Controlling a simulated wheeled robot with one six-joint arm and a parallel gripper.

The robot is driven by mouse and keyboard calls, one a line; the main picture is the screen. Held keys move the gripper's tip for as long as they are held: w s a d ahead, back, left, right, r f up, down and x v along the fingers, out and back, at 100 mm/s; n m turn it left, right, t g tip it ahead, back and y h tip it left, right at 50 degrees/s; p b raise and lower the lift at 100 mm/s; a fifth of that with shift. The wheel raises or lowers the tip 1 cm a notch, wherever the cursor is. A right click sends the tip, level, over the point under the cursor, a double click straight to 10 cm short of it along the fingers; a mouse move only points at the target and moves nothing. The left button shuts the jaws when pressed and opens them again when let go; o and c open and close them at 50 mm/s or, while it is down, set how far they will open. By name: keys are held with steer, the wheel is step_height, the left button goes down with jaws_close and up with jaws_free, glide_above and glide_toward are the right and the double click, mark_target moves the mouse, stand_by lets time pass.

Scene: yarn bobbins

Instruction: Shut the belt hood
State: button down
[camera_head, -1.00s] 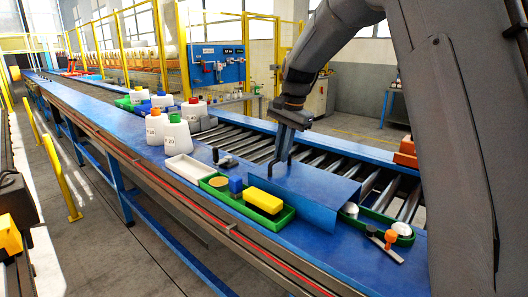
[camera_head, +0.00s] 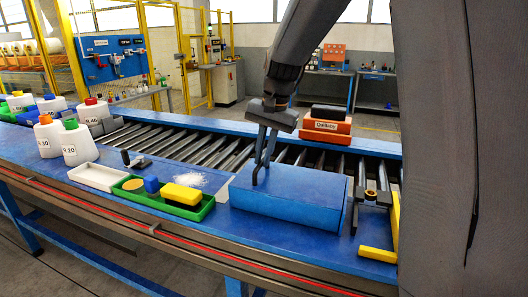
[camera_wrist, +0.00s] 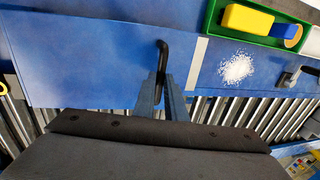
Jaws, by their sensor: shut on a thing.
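The belt hood (camera_head: 300,205) is a blue box-like cover at the front middle of the belt table in the head view. Its top looks level and its front face reaches down to the blue table surface. A black hooked handle (camera_wrist: 162,52) stands on it near its left end in the head view. My gripper (camera_head: 260,170) is shut on this handle, with its fingers pointing down. In the wrist view the hood (camera_wrist: 80,60) fills the left and my gripper (camera_wrist: 161,98) meets the handle's lower part. Whatever lies under the hood is hidden.
Left of the hood are a green tray (camera_head: 206,211) with a yellow block (camera_head: 182,194), spilled white granules (camera_head: 185,180), a white tray (camera_head: 92,187) and several white bottles (camera_head: 78,143). Rollers (camera_head: 205,151) run behind.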

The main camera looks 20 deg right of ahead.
steer(key=shift+d, duration=0.2)
steer(key=c, duration=1.8)
jaws_free()
steer(key=shift+s+d, duration=0.1)
steer(key=shift+d, duration=0.05)
steer(key=shift+r, duration=0.5)
steer(key=r, duration=0.2)
steer(key=r+b, duration=0.1)
steer(key=r, duration=0.1)
steer(key=d+r+b, duration=0.1)
steer(key=r, duration=0.1)
steer(key=shift+s+r, duration=0.4)
